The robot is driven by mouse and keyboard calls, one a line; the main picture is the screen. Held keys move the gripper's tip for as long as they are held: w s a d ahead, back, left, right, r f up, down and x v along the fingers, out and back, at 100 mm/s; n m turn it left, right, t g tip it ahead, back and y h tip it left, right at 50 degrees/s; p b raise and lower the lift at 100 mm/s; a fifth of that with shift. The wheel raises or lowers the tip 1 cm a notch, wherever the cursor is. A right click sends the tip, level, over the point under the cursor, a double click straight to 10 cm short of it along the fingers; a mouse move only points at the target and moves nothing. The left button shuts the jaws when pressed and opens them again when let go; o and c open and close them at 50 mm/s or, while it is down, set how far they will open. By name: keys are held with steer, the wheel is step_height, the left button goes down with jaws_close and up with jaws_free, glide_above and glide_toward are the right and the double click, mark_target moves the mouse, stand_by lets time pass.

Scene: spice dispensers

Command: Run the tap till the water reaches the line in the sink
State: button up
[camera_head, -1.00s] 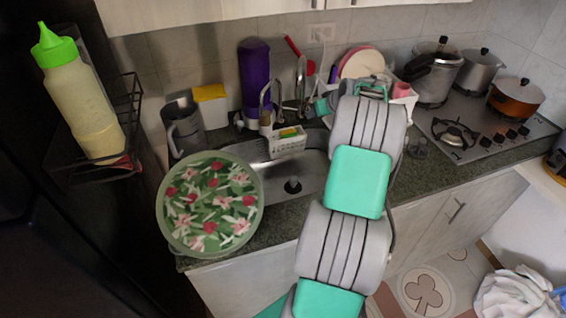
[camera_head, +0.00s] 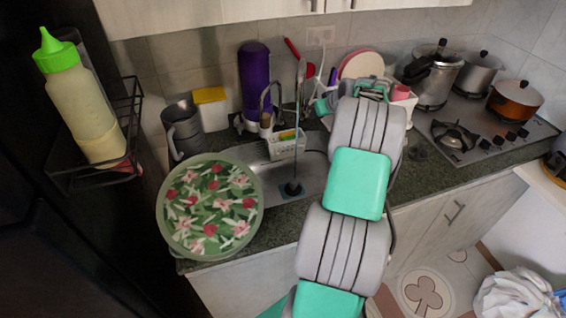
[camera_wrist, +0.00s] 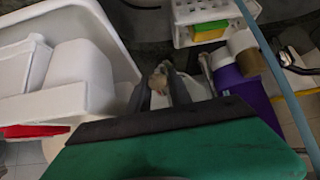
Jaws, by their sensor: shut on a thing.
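The tap (camera_head: 301,75) stands at the back of the steel sink (camera_head: 311,170). A thin bluish water stream (camera_head: 297,140) falls from it to the drain (camera_head: 292,189), where a small bluish patch shows. The stream also crosses the right side of the wrist view (camera_wrist: 280,80). My gripper (camera_wrist: 165,88) is shut on a small pale piece (camera_wrist: 158,78), seemingly the tap handle. In the head view my arm hides the right part of the sink and most of the grip. I cannot make out a line in the sink.
A white sponge basket (camera_head: 287,147) sits at the sink's back edge. A flowered round lid (camera_head: 210,207) lies left of the sink. A purple bottle (camera_head: 254,80) stands behind. A white dish rack (camera_wrist: 85,75) is close left of my fingers. Pots (camera_head: 432,75) stand on the stove at right.

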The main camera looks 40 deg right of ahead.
steer(key=shift+w+r, duration=0.2)
steer(key=shift+r, duration=0.55)
steer(key=shift+d+r, duration=0.1)
steer(key=shift+w+r+p, duration=0.35)
steer(key=shift+r+p, duration=0.3)
steer(key=shift+r, duration=0.15)
steer(key=shift+f, duration=0.15)
stand_by(6.2)
